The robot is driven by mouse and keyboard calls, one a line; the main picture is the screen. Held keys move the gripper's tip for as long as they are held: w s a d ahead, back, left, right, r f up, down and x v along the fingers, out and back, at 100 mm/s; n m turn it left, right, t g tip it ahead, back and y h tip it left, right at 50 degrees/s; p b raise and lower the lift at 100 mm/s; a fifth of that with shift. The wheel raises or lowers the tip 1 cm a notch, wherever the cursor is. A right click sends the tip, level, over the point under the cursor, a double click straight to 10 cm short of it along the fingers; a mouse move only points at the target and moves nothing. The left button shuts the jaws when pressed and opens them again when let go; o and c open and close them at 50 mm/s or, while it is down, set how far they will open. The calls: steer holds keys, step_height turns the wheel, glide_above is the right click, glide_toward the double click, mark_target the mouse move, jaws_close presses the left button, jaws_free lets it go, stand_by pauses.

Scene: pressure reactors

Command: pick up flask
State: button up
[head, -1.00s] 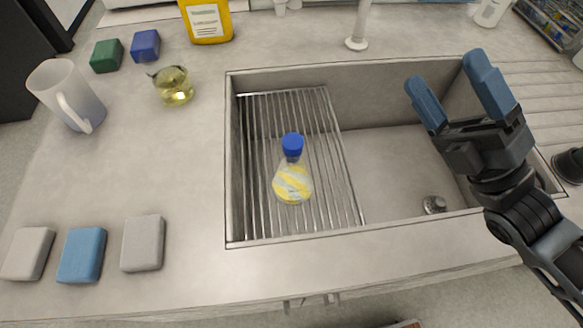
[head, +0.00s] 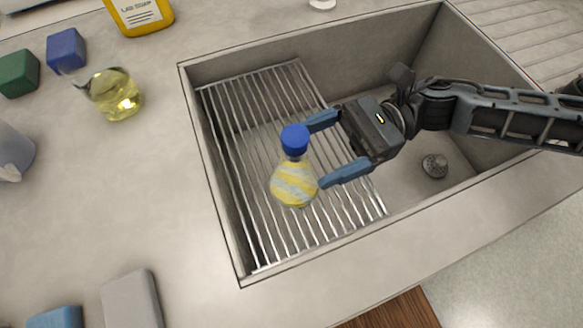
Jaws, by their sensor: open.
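The flask (head: 294,183) has a blue cap and a yellow and pale striped body. It stands upright on the wire rack in the left part of the sink. My gripper (head: 316,154) comes in from the right, low over the rack. Its two blue fingers are open and point left toward the flask. The fingertips are at the flask's right side, one near the cap and one near the lower body. I cannot tell whether they touch it.
The wire rack (head: 231,132) lies in the sink (head: 215,195), whose walls surround the flask. A drain strainer (head: 434,165) is at right. A beaker of yellow liquid (head: 122,105), green sponge (head: 18,74), blue sponge (head: 66,48) and soap bottle (head: 140,14) stand on the counter.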

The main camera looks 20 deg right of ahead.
mark_target(280, 169)
steer(key=a, duration=0.1)
steer(key=a+p, duration=0.1)
steer(key=a, duration=0.3)
steer(key=shift+s+a+r, duration=0.15)
steer(key=shift+s+r, duration=0.1)
steer(key=shift+s, duration=0.05)
steer(key=shift+a+f, duration=0.1)
steer(key=shift+a, duration=0.45)
steer(key=shift+c, duration=0.4)
steer(key=c, duration=1.1)
